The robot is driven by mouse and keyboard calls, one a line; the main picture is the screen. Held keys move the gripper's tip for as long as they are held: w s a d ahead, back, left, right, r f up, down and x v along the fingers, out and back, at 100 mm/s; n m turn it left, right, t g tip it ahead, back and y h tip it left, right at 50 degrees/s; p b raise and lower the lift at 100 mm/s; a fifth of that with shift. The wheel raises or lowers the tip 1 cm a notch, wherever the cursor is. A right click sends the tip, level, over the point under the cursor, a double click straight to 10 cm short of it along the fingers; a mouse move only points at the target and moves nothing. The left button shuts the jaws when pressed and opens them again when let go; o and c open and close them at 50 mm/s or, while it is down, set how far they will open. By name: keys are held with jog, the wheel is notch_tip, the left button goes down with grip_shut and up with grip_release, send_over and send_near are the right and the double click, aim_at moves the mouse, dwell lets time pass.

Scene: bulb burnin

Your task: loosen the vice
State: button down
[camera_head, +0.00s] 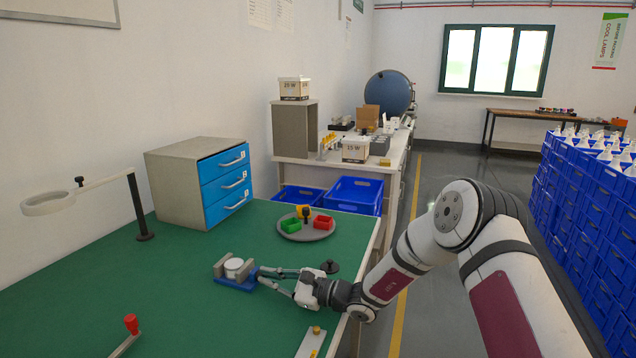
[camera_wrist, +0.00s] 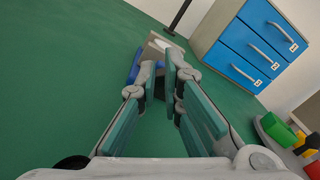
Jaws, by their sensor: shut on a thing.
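The vice (camera_head: 236,285) has a blue base and grey jaws and stands on the green bench. A white round piece (camera_head: 234,266) sits between its jaws. My gripper (camera_head: 260,275) reaches in from the right, low over the bench, with its fingertips at the vice's right side. In the wrist view my gripper (camera_wrist: 162,68) is shut on a part of the vice, its fingers close together at the tips. The fingers cover most of the vice (camera_wrist: 135,66) there, and the gripped part is hidden.
A round tray (camera_head: 305,237) with red, green and yellow bins stands behind my gripper. A grey cabinet with blue drawers (camera_head: 224,185) is at the back. A magnifier lamp (camera_head: 50,203) stands at left, and a red-knobbed lever (camera_head: 130,325) is in front. Bench around the vice's left is clear.

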jog(key=shift+s+a+g, duration=0.3)
jog(key=shift+s+a, duration=0.3)
jog(key=shift+a, duration=0.15)
jog(key=shift+s+a+r+p, duration=0.1)
jog(key=shift+s+r+p, duration=0.05)
jog(key=shift+p, duration=0.15)
jog(key=shift+s+d+r+p, duration=0.1)
jog(key=shift+s+d+p, duration=0.15)
jog(key=shift+d, duration=0.35)
jog(key=shift+w+p+v, duration=0.15)
jog(key=shift+p+v, duration=0.25)
jog(key=shift+v, duration=0.85)
jog(key=shift+w+p+v, duration=0.15)
jog(key=shift+p+v, duration=0.2)
jog(key=shift+v, duration=0.9)
jog(key=shift+d, duration=0.15)
